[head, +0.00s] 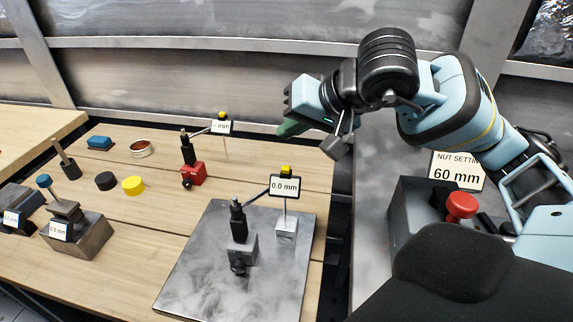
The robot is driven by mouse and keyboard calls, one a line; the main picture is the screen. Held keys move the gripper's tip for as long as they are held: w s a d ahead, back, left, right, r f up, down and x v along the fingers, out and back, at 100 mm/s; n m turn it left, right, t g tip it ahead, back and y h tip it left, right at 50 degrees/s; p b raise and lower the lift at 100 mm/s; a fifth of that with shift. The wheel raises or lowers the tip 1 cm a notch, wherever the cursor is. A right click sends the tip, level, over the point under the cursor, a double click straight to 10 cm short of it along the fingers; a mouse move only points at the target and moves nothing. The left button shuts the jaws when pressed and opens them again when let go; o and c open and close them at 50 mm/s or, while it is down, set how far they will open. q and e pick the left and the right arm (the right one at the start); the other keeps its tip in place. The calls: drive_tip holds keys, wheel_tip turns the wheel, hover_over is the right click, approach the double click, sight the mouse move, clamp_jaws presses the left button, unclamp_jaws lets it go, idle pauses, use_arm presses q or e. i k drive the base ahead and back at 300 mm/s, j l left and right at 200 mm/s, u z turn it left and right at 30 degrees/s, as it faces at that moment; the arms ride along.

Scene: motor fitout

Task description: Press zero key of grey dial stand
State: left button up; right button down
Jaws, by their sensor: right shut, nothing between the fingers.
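The grey dial stand (243,248) stands upright on a grey metal plate. Its arm reaches up and right to a dial display (285,187) reading 0.0 mm. A small yellow key (287,170) sits on top of that display. The stem below the dial comes down to a small silver block (287,227). My right gripper (336,147) is shut and empty. It hangs in the air above and to the right of the yellow key, apart from it. My left gripper is out of view.
A red dial stand (195,174) with its own yellow key stands behind. A blue block (99,143), a copper-coloured ring (142,148), black and yellow discs and grey fixtures are at left. A red button (461,206) is at right. The plate's front (195,285) is clear.

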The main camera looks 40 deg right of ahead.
sight(238, 266)
drive_tip(key=k+j, duration=0.8)
